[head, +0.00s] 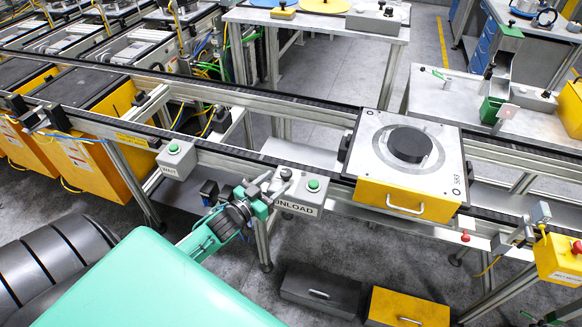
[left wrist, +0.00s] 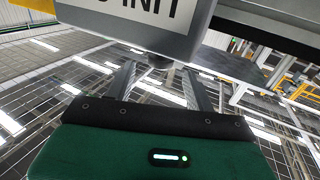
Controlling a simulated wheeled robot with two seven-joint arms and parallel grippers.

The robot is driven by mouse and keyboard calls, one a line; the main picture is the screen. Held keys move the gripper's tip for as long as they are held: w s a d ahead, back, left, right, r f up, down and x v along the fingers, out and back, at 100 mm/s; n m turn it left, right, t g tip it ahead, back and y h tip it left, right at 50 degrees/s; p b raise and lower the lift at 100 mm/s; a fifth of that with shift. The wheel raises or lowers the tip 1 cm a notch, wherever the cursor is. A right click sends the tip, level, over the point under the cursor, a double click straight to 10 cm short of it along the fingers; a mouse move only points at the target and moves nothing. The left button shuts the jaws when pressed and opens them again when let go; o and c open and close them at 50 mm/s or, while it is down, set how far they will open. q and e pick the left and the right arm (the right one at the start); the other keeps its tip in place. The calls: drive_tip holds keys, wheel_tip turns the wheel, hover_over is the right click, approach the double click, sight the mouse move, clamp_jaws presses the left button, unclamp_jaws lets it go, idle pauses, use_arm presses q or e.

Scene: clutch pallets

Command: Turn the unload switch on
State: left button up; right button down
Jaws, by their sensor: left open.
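The grey unload box (head: 300,204), lettered "UNLOAD", is mounted on the front of the conveyor frame. A green button (head: 313,185) is on its top. My left gripper (head: 277,184) is at the box's left part, and its fingers partly cover that end. In the left wrist view the gripper (left wrist: 160,88) is open, with one finger on each side. A grey box with a cropped label (left wrist: 150,12) is just beyond the fingertips. A small dark part (left wrist: 160,62) under it shows between the fingers. I cannot tell whether they touch it. My right gripper is not in view.
A second grey box with a green button (head: 176,159) hangs further left on the rail. A pallet with a yellow front (head: 402,200) and a dark disc sits on the conveyor to the right. A grey block (head: 320,290) and a yellow block (head: 408,307) are below, near the floor.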

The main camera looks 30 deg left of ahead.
sight(290, 171)
use_arm(q)
drive_tip(key=w, duration=0.2)
drive_tip(key=w+p, duration=0.1)
drive_tip(key=w, duration=0.1)
drive_tip(key=w+d, duration=0.1)
drive_tip(key=w, duration=0.1)
drive_tip(key=shift+r, duration=0.1)
drive_tip(key=shift+w+p, duration=0.4)
drive_tip(key=shift+w, duration=0.2)
drive_tip(key=c, duration=0.9)
